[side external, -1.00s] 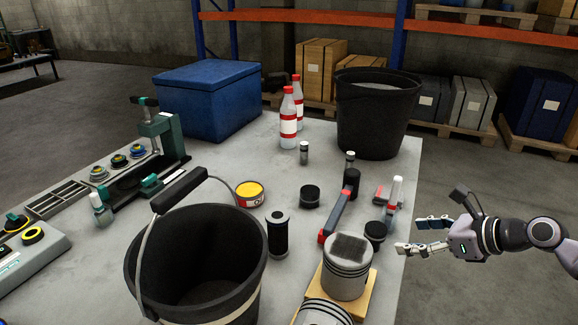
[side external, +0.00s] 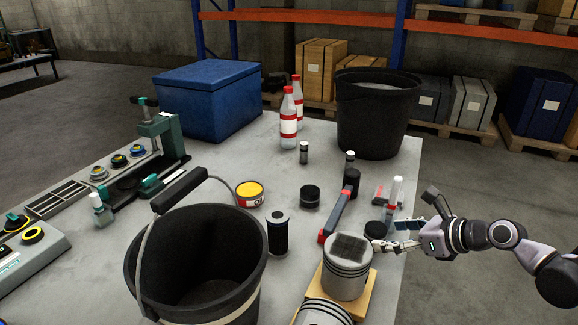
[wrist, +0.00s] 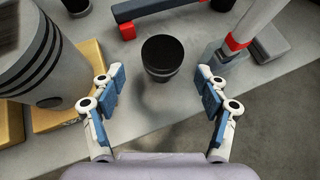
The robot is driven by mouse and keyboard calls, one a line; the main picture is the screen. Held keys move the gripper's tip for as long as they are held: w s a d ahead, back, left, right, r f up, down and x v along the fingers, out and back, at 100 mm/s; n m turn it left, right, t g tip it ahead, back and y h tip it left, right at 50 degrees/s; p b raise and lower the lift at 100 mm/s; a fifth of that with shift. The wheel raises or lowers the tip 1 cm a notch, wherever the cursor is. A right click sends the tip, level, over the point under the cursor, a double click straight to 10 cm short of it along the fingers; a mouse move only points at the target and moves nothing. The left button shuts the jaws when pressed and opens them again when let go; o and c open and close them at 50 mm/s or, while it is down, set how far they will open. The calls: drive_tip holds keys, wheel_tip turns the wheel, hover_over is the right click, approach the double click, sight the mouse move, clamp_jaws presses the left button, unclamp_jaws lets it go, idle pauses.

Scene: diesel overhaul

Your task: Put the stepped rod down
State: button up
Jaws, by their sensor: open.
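My gripper (side external: 393,236) is open at the right edge of the table, with nothing between its fingers. In the wrist view the open blue-padded fingers (wrist: 160,88) face a short, dark, stepped cylinder (wrist: 162,58), wider at the top and narrower below. It stands upright on the table, just ahead of the fingertips and apart from them. In the side view this dark cylinder (side external: 376,229) is partly hidden by my gripper. I cannot tell for certain whether it is the stepped rod. No rod is in my gripper.
A ringed piston (side external: 346,268) on a wooden block stands left of my gripper. A red-and-dark tool (side external: 334,216) lies behind it. A white-topped upright item (side external: 396,193) stands beyond my gripper. A black bucket (side external: 195,265) stands at the front.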

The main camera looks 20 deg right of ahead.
drive_tip(key=shift+x, duration=2.6)
drive_tip(key=shift+w+r, duration=0.15)
drive_tip(key=shift+d, duration=0.1)
clamp_jaws()
